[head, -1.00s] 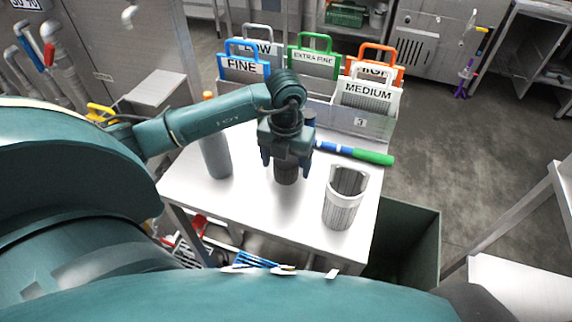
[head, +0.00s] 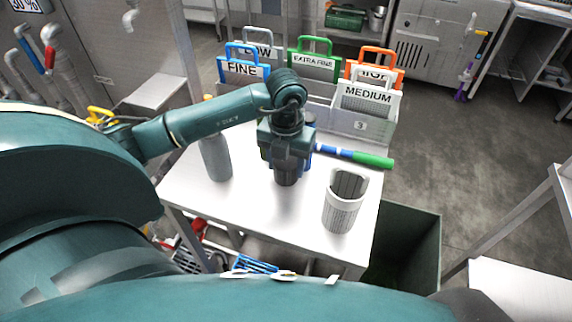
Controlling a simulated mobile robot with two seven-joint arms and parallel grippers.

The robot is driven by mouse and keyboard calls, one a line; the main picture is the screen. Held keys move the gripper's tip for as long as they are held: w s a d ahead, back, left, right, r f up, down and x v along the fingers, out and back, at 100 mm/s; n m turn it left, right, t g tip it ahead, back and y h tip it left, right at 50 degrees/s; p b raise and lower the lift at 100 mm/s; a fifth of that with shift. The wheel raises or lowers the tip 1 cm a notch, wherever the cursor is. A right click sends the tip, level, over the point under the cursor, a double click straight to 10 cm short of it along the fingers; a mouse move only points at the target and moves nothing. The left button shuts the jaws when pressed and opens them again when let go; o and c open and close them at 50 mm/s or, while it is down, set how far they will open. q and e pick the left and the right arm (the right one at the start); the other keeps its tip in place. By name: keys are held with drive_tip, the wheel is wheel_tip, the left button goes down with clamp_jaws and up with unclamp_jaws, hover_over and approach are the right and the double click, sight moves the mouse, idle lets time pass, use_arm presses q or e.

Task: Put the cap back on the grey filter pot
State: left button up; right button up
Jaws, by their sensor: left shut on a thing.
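A light grey, ribbed, open-topped pot (head: 342,212) stands upright at the front right of the white table (head: 235,205). No cap sits on it. My left gripper (head: 287,168) points down over the middle of the table, to the left of the pot and apart from it. It is shut on a dark grey cylindrical piece (head: 287,179), whose lower end shows below the fingers. The hand hides its upper part, and I cannot tell whether it touches the table. My right gripper is out of view.
A grey bottle (head: 215,158) with an orange top stands left of the gripper. A blue and green stick (head: 372,160) lies behind the pot. A rack (head: 350,122) of labelled screens stands along the back. A dark green bin (head: 412,250) is right of the table.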

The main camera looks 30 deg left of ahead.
use_arm(q)
wheel_tip(320, 180, up, 17)
drive_tip(key=shift+r, duration=0.15)
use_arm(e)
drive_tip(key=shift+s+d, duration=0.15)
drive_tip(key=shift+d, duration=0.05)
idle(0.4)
